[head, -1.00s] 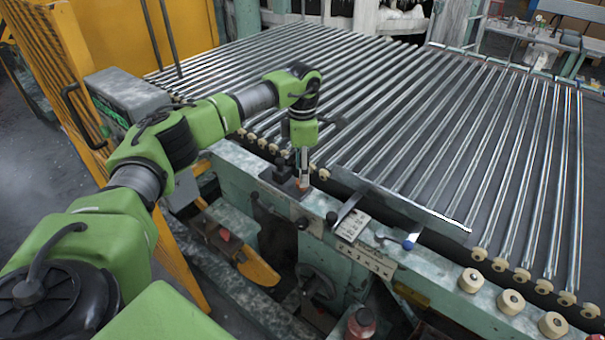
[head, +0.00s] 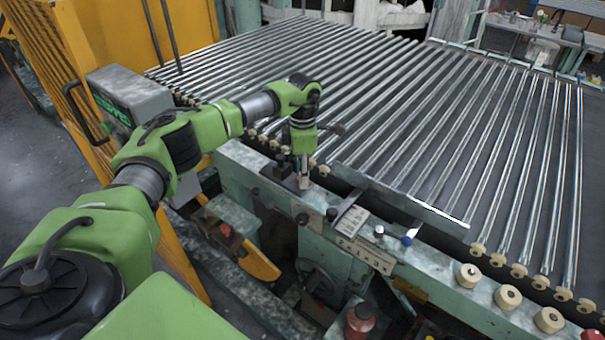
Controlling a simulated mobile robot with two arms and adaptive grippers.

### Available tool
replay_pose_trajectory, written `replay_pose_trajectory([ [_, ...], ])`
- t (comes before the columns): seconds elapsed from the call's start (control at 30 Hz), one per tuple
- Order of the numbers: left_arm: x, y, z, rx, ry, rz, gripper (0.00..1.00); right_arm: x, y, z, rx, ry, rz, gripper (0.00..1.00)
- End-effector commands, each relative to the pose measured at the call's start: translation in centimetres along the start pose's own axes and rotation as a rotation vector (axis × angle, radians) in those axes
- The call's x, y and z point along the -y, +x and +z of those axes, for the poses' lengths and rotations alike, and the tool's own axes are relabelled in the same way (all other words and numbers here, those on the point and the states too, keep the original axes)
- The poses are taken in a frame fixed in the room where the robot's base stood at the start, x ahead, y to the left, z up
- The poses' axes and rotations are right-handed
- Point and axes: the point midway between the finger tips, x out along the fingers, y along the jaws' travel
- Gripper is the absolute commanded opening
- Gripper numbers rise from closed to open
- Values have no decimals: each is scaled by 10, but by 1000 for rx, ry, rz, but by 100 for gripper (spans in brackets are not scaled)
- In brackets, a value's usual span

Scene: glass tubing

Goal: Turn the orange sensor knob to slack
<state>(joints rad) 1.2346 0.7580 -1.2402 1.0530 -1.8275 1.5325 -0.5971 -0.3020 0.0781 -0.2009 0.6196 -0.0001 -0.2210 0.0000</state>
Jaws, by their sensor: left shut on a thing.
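My left gripper (head: 304,180) points straight down at the near edge of the roller table, over a small dark plate on the green rail. It is shut at the spot of the orange sensor knob. The fingers cover nearly all of the knob, so its orange surface and its turn angle cannot be made out. My right gripper is not in view.
The roller table (head: 400,130) with long metal rods lies behind the gripper. A blue-tipped lever (head: 407,240) and a numbered plate (head: 362,254) are to its right on the rail. A grey box (head: 125,100) and yellow mesh guard stand left.

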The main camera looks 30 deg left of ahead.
Motion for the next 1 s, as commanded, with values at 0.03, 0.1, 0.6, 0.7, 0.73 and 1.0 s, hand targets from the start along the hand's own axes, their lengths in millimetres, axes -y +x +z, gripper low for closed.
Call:
replay_pose_trajectory([
  [0.03, 0, 0, 0, 1, -8, 1, 4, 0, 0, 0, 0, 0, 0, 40],
  [0.1, 0, 0, 0, 1, -25, 1, 4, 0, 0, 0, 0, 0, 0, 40],
  [0.6, 0, -1, 1, 2, -386, 1, 4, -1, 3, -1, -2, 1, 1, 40],
  [0.7, 0, -1, 1, 2, -481, 1, 4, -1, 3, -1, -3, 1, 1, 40],
  [0.73, 0, -1, 1, 2, -510, 1, 4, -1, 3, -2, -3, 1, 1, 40],
  [1.0, 0, -1, 0, 1, -766, 1, 4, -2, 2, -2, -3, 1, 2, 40],
])
